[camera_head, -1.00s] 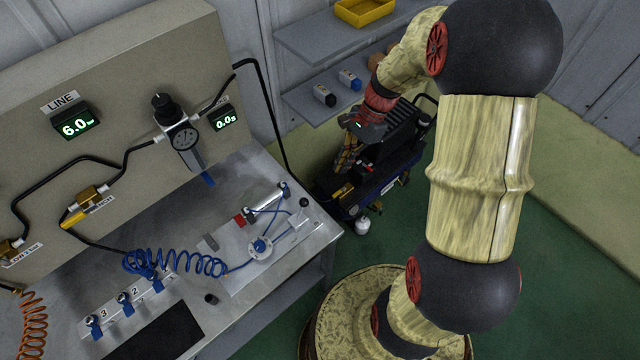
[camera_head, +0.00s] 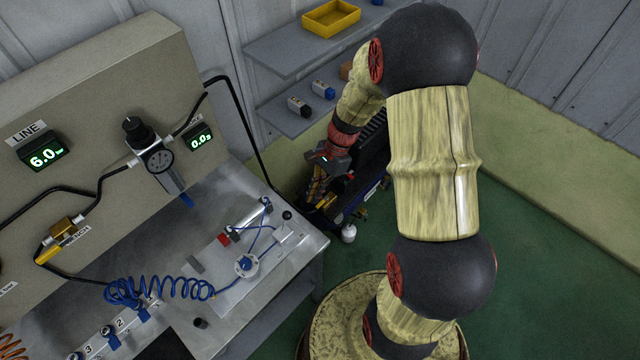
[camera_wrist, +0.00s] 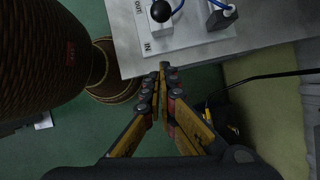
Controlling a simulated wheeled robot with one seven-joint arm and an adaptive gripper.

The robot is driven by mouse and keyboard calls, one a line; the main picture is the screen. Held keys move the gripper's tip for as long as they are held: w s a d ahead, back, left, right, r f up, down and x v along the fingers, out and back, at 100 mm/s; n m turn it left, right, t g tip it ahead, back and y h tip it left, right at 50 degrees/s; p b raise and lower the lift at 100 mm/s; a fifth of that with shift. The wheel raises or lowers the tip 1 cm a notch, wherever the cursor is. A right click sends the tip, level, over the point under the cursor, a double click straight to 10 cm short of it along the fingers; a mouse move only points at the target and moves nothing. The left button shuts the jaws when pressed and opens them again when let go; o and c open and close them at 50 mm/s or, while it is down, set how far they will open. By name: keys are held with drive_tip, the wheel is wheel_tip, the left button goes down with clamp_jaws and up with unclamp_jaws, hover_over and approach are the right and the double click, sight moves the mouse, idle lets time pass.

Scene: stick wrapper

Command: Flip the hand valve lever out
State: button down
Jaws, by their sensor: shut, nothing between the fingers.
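The hand valve shows at the top of the wrist view as a pale block (camera_wrist: 172,32) marked OUT and IN, with a black ball knob (camera_wrist: 160,11) on its lever. In the head view the black knob (camera_head: 287,215) stands at the right end of the plate on the bench. My gripper (camera_wrist: 163,68) is shut and empty, its fingertips just off the bench edge and apart from the valve. In the head view my gripper (camera_head: 313,200) hangs beyond the bench's right corner, pointing down. The lever's shaft is hidden under the knob in the wrist view.
The bench (camera_head: 225,335) carries a coiled blue hose (camera_head: 160,290), a cylinder and small numbered valves (camera_head: 108,332). A panel (camera_head: 110,80) with a gauge stands behind. A dark blue and black machine (camera_head: 372,150) is on the floor beside my gripper. Shelves (camera_head: 290,50) are at the back.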

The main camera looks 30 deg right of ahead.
sight(286, 221)
drive_tip(key=shift+s+a+f, duration=0.1)
drive_tip(key=shift+a+f, duration=0.1)
drive_tip(key=shift+a, duration=0.6)
drive_tip(key=shift+s+a+f, duration=0.1)
drive_tip(key=shift+a+f, duration=0.05)
drive_tip(key=shift+a, duration=0.6)
drive_tip(key=shift+s+a+f, duration=0.1)
drive_tip(key=shift+a+f, duration=0.1)
drive_tip(key=shift+a, duration=0.6)
drive_tip(key=shift+s+a+r+h+p, duration=0.1)
drive_tip(key=shift+a+r+h+p, duration=0.2)
drive_tip(key=shift+p, duration=0.3)
